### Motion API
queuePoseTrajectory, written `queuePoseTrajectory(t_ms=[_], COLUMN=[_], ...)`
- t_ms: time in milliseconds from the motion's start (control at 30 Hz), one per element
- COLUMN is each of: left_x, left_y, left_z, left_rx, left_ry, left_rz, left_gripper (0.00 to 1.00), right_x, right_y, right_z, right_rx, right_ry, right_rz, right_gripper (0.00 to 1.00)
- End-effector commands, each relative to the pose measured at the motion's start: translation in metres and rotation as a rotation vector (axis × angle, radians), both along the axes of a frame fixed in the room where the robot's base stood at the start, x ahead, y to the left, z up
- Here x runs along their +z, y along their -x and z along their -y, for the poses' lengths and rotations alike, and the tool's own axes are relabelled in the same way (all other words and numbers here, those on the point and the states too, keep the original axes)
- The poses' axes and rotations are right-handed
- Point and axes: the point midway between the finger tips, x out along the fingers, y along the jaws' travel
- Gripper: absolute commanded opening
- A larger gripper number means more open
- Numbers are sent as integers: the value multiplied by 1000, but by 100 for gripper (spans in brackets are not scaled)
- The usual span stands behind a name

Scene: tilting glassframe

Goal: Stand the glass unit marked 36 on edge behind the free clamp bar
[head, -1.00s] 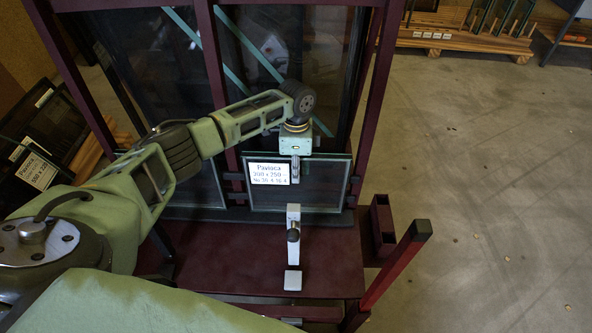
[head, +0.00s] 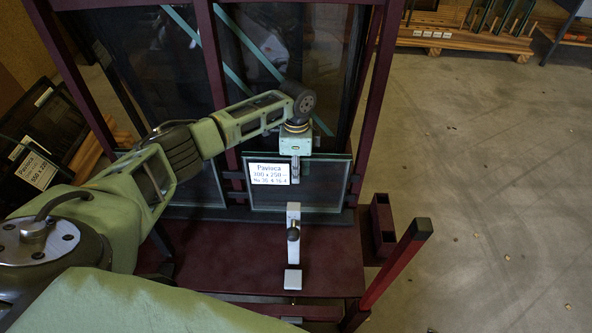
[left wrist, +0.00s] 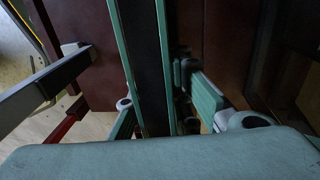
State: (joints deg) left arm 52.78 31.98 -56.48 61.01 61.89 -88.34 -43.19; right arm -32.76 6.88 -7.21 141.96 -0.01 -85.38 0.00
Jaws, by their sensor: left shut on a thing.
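The glass unit (head: 320,186) with a white label stands on edge, close to upright, on the lower ledge of the dark red frame. The label's last line is too small to read surely as 36. My left gripper (head: 295,175) is shut on its top edge from above. In the left wrist view the unit (left wrist: 152,70) shows edge-on, two green glass edges with a dark gap, between the fingers of my left gripper (left wrist: 158,112). A pale clamp bar (head: 293,217) with a dark knob stands just in front of the unit's lower edge. My right gripper is not in view.
The dark red frame (head: 215,90) with large dark panes rises behind the unit. A red shelf (head: 235,260) lies in front. A red post (head: 396,265) stands at the right front. Another labelled unit (head: 38,172) leans at far left.

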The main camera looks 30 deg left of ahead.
Motion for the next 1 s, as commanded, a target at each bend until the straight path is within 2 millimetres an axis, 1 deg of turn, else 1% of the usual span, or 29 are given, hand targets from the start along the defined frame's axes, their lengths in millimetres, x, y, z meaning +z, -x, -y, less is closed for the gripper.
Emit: queuePoseTrajectory(t_ms=[33,467,500,733,933,967,1000], left_x=[3,2,2,0,-1,-5,-5], left_y=[-3,-2,-2,-1,-1,2,2], left_z=[1,1,1,0,0,-1,-1], left_rx=[1,1,1,0,0,1,0], left_ry=[4,3,3,2,0,-2,-3], left_rz=[6,6,6,3,1,-5,-6], left_gripper=[0,0,20,40,40,40,40], right_x=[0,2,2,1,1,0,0], right_y=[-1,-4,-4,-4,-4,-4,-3], right_z=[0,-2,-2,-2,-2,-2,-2], right_rx=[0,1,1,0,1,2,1], right_ry=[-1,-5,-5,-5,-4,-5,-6], right_rz=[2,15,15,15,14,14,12], right_gripper=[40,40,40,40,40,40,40])
